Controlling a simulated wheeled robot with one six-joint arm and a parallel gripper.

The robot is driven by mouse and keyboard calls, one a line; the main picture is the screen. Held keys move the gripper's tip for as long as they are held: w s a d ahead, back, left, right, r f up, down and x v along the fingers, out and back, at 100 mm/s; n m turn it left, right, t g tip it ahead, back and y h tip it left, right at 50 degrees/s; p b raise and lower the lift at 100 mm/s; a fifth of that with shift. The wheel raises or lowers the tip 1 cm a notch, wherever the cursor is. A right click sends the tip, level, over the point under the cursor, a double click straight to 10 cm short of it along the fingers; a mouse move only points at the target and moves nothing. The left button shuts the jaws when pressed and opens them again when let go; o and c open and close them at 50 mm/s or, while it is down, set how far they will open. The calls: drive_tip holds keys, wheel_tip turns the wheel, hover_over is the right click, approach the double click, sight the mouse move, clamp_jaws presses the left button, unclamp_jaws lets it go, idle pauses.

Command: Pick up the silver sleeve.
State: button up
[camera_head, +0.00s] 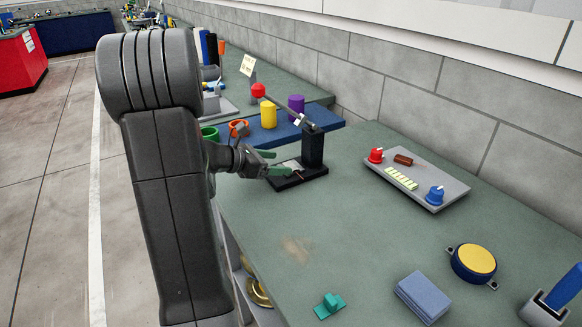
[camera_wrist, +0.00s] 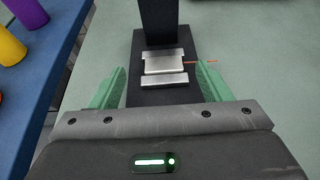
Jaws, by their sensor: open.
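A silver metal piece (camera_wrist: 164,62) lies on the black base (camera_wrist: 150,104) of a press, just in front of its upright post; a narrower silver bar (camera_wrist: 164,81) sits in front of it. I cannot tell which of these is the sleeve. A thin orange-red line sticks out from the silver piece's right side. In the head view the metal on the base (camera_head: 316,171) is small and partly hidden by my gripper. My gripper (camera_head: 277,163) is open at the press base. In the wrist view its green fingers (camera_wrist: 168,78) stand apart, left and right of the silver parts, with nothing visibly held.
The press post (camera_head: 313,147) carries a lever with a red knob (camera_head: 258,90). A yellow cylinder (camera_head: 269,115) and a purple cylinder (camera_head: 296,104) stand on a blue surface behind. A grey control panel (camera_head: 440,186) lies to the right.

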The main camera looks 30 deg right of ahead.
sight(289, 164)
drive_tip(key=shift+x, duration=1.9)
drive_tip(key=shift+s, duration=0.2)
drive_tip(key=c, duration=1.1)
